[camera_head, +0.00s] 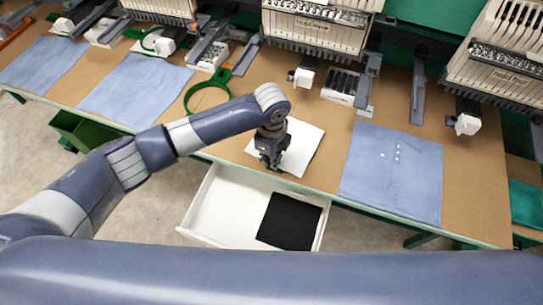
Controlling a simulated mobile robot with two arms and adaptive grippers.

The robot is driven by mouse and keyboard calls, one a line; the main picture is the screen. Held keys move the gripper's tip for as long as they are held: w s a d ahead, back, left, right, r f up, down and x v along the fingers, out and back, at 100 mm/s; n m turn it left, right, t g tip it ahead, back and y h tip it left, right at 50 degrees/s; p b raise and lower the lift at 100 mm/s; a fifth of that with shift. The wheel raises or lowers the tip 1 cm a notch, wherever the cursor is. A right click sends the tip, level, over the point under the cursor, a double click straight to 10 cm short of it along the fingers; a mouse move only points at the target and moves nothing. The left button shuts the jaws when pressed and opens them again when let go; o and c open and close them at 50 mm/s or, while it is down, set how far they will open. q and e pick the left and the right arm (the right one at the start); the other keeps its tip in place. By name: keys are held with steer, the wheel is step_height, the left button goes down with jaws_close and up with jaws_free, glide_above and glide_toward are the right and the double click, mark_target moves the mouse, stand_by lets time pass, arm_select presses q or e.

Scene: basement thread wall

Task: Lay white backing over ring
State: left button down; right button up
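A square white backing sheet (306,139) lies at the front of the brown table, above the open drawer. My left gripper (270,163) points down over its left part and hides some of it. I cannot tell whether the fingers touch or hold the sheet, or whether they are open. A thin dark green edge shows by the sheet's lower right side; what lies beneath is hidden. A green ring (187,101) lies on the table to the left, partly behind my arm. My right gripper is not in view.
An open white drawer (220,209) juts out below the table, with a black sheet (290,222) inside. Blue cloths lie left (135,88) and right (395,172), the right one with small white discs. Embroidery heads (318,28) line the back.

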arm_select(q)
steer(key=c, duration=1.7)
jaws_free()
step_height(320, 180, up, 12)
